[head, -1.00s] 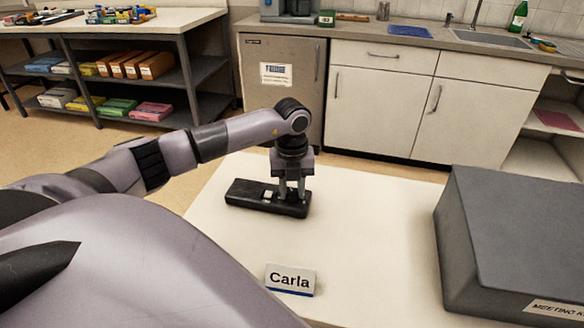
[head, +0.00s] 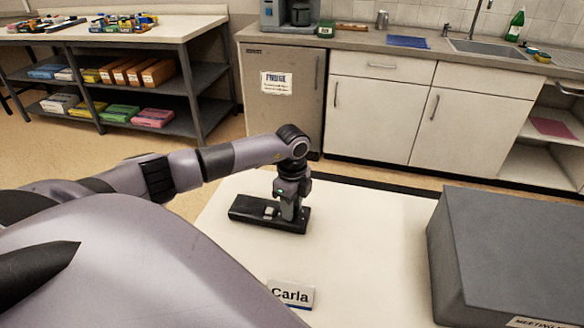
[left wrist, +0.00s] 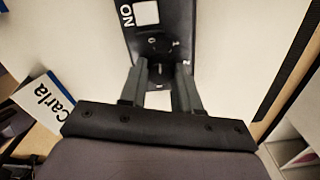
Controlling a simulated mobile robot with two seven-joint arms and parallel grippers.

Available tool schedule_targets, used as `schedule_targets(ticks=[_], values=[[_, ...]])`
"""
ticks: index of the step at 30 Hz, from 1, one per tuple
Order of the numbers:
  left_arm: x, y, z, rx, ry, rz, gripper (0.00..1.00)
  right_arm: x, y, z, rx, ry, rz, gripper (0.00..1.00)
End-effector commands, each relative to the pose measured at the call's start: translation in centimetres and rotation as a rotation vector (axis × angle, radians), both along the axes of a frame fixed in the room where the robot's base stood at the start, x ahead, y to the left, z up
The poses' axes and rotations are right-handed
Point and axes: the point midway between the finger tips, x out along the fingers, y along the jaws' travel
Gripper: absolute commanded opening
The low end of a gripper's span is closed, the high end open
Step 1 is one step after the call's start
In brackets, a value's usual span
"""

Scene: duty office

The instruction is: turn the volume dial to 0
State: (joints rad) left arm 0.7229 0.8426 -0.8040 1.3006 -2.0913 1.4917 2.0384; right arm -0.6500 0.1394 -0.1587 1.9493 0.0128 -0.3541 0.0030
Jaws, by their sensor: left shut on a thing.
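A black control box (head: 250,210) lies flat on the white table, with a pale square button (head: 269,211) on its top. In the left wrist view the box (left wrist: 186,22) shows the button (left wrist: 146,13), white lettering and a dark round volume dial (left wrist: 160,46). My left gripper (head: 288,214) points down at the right end of the box. In the left wrist view its two fingers (left wrist: 162,68) are at the dial's sides, shut on it. The dial's setting is too dark and small to read. My right gripper is out of view.
A name card reading "Carla" (head: 291,294) stands at the table's front. A large grey box (head: 505,255) takes up the table's right side. The white table (head: 370,240) is clear between them. A fridge and cabinets (head: 375,110) stand behind.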

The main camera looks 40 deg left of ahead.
Motion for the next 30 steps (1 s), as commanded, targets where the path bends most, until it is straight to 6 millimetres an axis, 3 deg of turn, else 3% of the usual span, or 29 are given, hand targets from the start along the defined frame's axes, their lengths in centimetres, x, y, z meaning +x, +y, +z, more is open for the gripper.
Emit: schedule_targets(ticks=[12,30], values=[[0.0,0.0,0.2,0.000,0.000,0.262,0.01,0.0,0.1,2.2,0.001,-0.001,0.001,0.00],[0.0,0.0,0.0,-0.001,-0.001,0.330,0.01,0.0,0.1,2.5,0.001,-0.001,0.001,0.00]])
